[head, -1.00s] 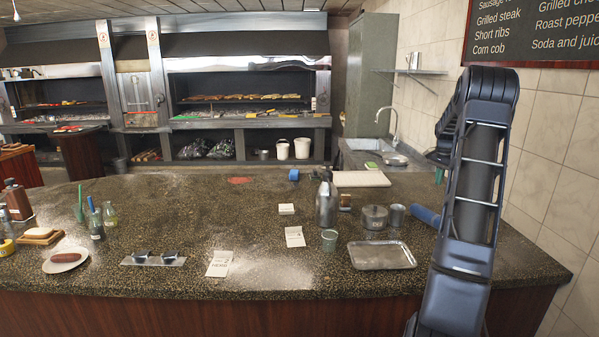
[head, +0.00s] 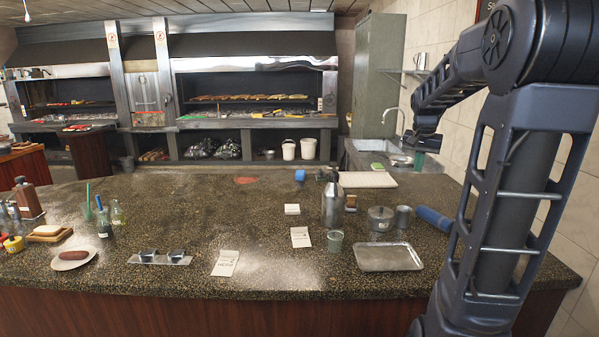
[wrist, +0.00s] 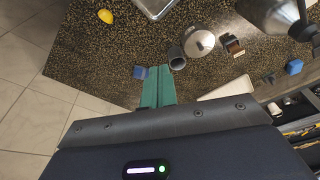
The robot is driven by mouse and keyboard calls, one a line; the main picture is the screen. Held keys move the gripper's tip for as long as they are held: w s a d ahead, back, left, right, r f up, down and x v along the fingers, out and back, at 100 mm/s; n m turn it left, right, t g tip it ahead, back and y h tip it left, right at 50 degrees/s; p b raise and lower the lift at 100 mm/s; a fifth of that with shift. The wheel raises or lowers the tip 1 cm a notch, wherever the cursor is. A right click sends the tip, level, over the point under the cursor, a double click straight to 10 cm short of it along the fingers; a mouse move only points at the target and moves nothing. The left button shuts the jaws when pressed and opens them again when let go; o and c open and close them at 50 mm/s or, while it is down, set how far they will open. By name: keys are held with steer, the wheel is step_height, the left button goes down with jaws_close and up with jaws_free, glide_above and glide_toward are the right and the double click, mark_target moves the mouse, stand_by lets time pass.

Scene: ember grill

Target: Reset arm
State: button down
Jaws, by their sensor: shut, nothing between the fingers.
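My gripper (head: 427,143) is raised above the right back part of the counter in the head view, near the sink. In the wrist view its green fingers (wrist: 157,87) are together with nothing between them. My arm rises at the right of the head view and bends back toward the grill side. No object hangs from the gripper. The speckled counter (head: 190,220) lies below it.
Under the wrist are a blue roll (wrist: 139,72), a metal cup (wrist: 176,60), a lidded pot (wrist: 199,43) and a yellow item (wrist: 105,16). The steel flask (head: 332,203) and tray (head: 388,257) stand left of my arm. A tiled wall is close at right.

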steer(key=s+a+f+n, duration=0.1)
steer(key=s+a+n, duration=0.1)
steer(key=s, duration=0.6)
steer(key=s+a+f+n+t, duration=0.1)
steer(key=s+a, duration=0.3)
steer(key=s, duration=0.4)
steer(key=s+a+f+n+t+y, duration=0.1)
steer(key=s+a+f+n, duration=0.2)
steer(key=s, duration=0.5)
steer(key=shift+a, duration=0.6)
steer(key=shift+s, duration=0.1)
